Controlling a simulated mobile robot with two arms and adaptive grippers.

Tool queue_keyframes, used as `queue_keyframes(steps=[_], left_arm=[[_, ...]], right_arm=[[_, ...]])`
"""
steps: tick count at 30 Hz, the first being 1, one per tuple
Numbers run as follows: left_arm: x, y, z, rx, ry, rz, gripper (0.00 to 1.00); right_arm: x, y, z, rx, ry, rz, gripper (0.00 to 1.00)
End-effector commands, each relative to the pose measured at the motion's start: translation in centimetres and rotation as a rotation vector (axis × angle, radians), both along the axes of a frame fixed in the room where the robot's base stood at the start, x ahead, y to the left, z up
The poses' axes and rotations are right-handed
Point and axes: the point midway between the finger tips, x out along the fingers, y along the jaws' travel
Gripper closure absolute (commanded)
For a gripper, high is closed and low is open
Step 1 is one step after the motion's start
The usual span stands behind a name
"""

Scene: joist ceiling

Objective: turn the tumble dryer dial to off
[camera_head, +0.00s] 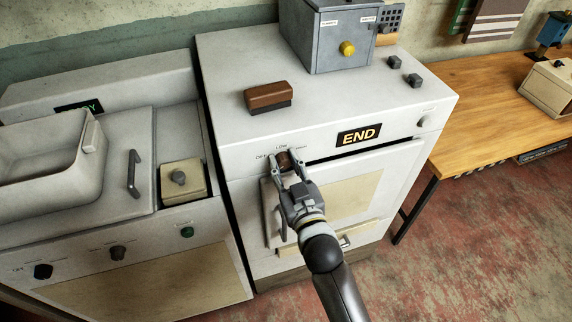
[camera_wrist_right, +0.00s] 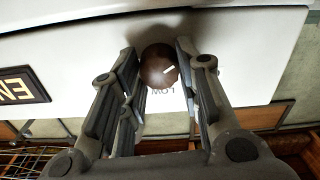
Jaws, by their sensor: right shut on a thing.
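The dryer dial (camera_head: 284,160) is a round brown knob on the front panel of the white dryer (camera_head: 235,150), below the LOW label and right of the OFF label. My right gripper (camera_head: 289,158) is shut on the dial, one finger on each side. In the right wrist view, which is upside down, the dial (camera_wrist_right: 157,66) sits between the fingertips (camera_wrist_right: 158,62). Its white mark lies on its right half, the side where OFF lies, and LOW reads below it. The OFF label is hidden there. My left gripper is not in view.
The display (camera_head: 359,135) reads END. A brown brush-like block (camera_head: 268,96) and a grey box with a yellow knob (camera_head: 325,40) stand on the dryer top. A washer (camera_head: 60,230) stands at left, a wooden table (camera_head: 490,95) at right. Red floor is free at lower right.

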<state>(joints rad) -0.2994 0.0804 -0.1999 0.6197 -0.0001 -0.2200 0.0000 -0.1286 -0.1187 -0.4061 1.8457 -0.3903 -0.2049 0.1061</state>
Motion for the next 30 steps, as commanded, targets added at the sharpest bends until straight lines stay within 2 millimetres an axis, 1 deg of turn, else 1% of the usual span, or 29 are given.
queue_keyframes(steps=[8, 15, 24, 30], left_arm=[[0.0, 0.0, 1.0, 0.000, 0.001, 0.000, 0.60], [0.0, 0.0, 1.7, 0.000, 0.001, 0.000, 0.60], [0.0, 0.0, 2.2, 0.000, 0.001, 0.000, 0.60], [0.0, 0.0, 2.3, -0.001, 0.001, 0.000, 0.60]], right_arm=[[0.0, 0.1, 0.1, -0.167, -0.052, 0.001, 0.93], [0.0, 0.1, 0.0, -0.381, -0.122, 0.001, 0.93], [0.0, 0.1, 0.0, -0.644, -0.209, 0.001, 0.93], [-0.1, 0.2, -0.1, -0.789, -0.256, 0.001, 0.93]])
